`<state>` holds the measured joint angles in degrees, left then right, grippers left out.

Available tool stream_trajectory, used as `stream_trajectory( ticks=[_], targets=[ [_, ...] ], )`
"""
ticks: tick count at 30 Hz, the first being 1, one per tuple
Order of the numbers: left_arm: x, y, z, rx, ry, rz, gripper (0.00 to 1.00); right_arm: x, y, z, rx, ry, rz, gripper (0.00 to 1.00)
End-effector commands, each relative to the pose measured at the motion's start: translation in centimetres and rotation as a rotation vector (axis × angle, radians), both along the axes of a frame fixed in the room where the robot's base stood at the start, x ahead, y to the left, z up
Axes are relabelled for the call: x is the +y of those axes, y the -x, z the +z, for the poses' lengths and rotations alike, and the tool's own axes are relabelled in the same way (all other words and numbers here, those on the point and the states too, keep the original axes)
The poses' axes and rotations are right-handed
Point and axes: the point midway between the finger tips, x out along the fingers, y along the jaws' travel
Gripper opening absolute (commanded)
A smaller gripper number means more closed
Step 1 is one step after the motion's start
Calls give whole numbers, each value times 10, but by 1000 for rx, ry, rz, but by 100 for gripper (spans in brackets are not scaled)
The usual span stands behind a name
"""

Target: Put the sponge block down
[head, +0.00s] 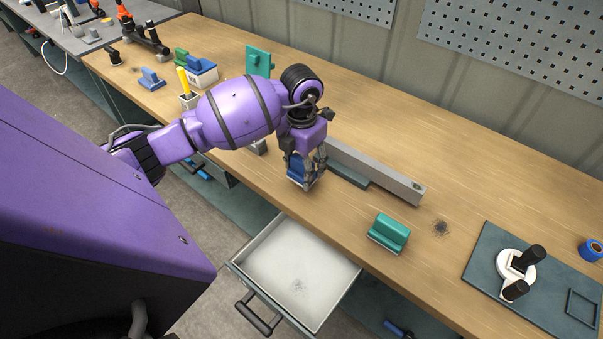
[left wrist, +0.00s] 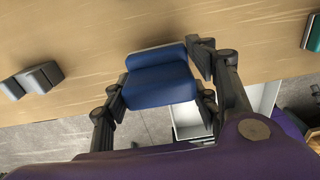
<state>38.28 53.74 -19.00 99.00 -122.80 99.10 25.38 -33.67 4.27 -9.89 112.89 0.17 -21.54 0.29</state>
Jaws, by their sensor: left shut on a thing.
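The sponge block, a blue block with a grey-blue layer on one side, is in my left gripper (head: 306,178). In the left wrist view the sponge block (left wrist: 158,84) sits between the dark fingers of my left gripper (left wrist: 160,100), which is shut on it. In the head view the block is partly hidden by the fingers, near the bench's front edge. I cannot tell whether it touches the bench top. My right gripper is not in view.
An open drawer (head: 262,250) juts out below the bench (head: 330,225). A grey bar (head: 375,172) lies behind the gripper. A teal block (head: 389,232) stands to the right, before a dark mat (head: 485,265). Bare wood lies between gripper and teal block.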

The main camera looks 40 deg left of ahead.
Motion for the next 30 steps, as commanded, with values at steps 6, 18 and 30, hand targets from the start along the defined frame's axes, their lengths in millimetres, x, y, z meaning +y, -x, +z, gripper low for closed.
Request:
stream_trajectory(
  ticks=[6, 18, 30],
  targets=[
    [-1, 2, -25, 2, 2, -1, 21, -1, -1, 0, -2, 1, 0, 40],
    [-1, 2, -28, 3, 1, -1, 62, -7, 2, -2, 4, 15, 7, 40],
    [-1, 2, -27, 2, 1, -1, 73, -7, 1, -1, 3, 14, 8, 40]
  ],
)
